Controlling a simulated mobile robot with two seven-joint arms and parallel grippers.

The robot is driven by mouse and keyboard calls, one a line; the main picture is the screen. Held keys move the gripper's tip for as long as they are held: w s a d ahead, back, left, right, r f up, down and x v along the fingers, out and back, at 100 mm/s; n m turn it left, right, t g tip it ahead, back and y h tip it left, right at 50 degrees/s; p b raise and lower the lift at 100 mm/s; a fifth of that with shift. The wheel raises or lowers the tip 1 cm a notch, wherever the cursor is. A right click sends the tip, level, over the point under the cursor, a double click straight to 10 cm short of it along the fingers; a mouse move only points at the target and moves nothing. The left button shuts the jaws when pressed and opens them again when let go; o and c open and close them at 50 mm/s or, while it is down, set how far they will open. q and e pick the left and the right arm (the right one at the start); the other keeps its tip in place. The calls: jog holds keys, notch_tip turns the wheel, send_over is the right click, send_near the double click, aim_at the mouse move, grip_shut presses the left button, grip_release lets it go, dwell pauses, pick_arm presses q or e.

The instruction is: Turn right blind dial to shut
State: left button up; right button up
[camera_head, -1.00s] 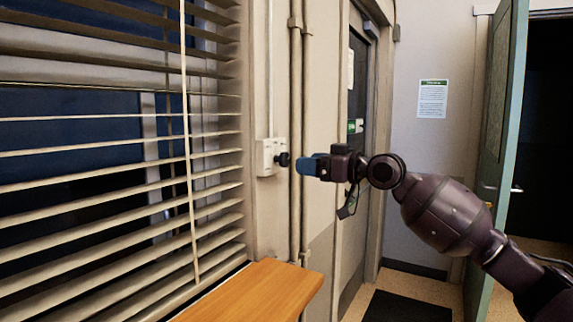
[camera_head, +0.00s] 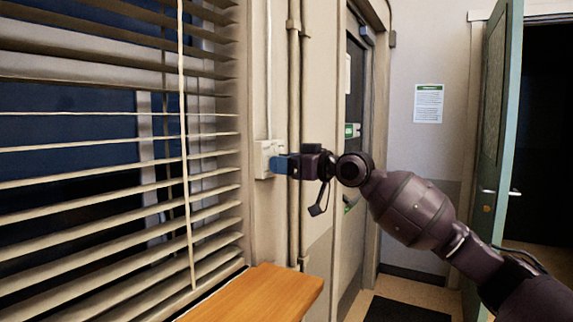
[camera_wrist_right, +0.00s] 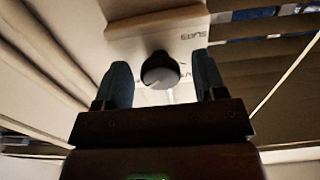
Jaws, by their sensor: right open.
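The blind dial is a round dark knob with a grey face (camera_wrist_right: 160,73) on a pale wall plate (camera_wrist_right: 140,40), seen in the right wrist view. Partly hidden lettering shows on the plate. My right gripper (camera_wrist_right: 163,85) is open, with one blue finger on each side of the dial and a gap visible to each. In the head view the right gripper (camera_head: 277,165) is at the wall box (camera_head: 263,157), and its fingers hide the dial. My left gripper is not in view.
Slatted blinds (camera_head: 110,180) cover the window to the left. A wooden ledge (camera_head: 255,295) juts out below the box. Vertical pipes (camera_head: 294,90) run just right of it. A green door (camera_head: 497,150) stands open at the right.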

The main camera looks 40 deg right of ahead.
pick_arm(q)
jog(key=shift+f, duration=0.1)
pick_arm(e)
jog(key=shift+c, duration=0.2)
jog(key=c, duration=0.9)
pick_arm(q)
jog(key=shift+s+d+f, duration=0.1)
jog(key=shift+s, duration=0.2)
